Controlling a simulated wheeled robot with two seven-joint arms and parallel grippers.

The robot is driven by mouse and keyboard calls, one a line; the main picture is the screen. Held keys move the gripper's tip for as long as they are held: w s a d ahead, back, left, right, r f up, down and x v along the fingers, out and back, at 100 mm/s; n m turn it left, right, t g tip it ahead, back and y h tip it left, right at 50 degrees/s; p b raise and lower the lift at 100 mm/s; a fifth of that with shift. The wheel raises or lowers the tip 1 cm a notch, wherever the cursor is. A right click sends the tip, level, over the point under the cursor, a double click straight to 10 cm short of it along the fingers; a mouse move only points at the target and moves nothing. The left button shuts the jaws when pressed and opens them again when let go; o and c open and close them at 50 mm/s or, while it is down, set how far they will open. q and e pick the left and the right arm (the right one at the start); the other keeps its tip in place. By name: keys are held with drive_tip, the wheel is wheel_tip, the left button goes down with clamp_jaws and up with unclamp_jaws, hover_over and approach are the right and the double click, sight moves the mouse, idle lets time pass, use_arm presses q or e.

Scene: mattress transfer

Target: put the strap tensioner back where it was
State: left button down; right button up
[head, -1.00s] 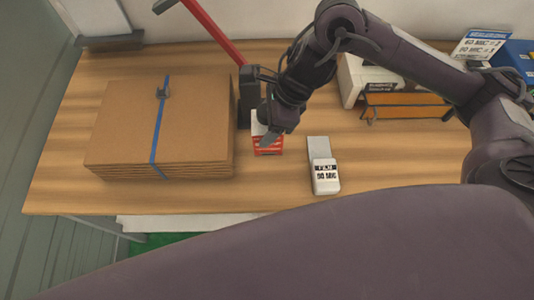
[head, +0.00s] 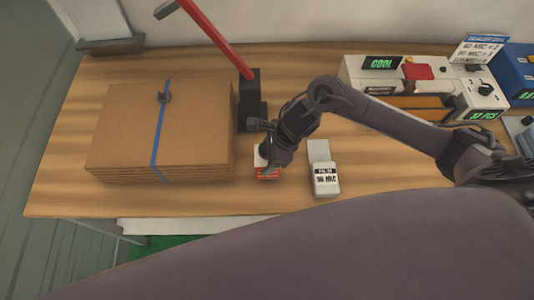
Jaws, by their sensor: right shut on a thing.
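My right gripper (head: 270,158) is shut on a small red and white item (head: 267,173), which I take to be the strap tensioner. The jaws and wrist hide much of it. It is over the front middle of the table, between the cardboard stack (head: 125,125) and a grey-white block (head: 326,178) with a black and white label. I cannot tell whether it touches the table. A blue strap (head: 157,135) with a dark buckle (head: 163,97) runs across the stack. My left gripper is not in view.
A black stand (head: 250,105) with a long red bar (head: 215,38) rises behind my gripper. A white machine (head: 380,75) and a blue box (head: 515,65) stand at the back right. The table (head: 300,75) is bare between stand and machine. Its front edge is close.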

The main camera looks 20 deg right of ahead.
drive_tip(key=shift+f, duration=0.1)
drive_tip(key=o, duration=1.6)
drive_tip(key=shift+c, duration=0.2)
drive_tip(key=shift+d+r, duration=0.1)
drive_tip(key=shift+r, duration=0.25)
drive_tip(key=b+v, duration=0.2)
drive_tip(key=v, duration=0.9)
drive_tip(key=shift+s+d+r, duration=0.1)
drive_tip(key=shift+s+d, duration=0.05)
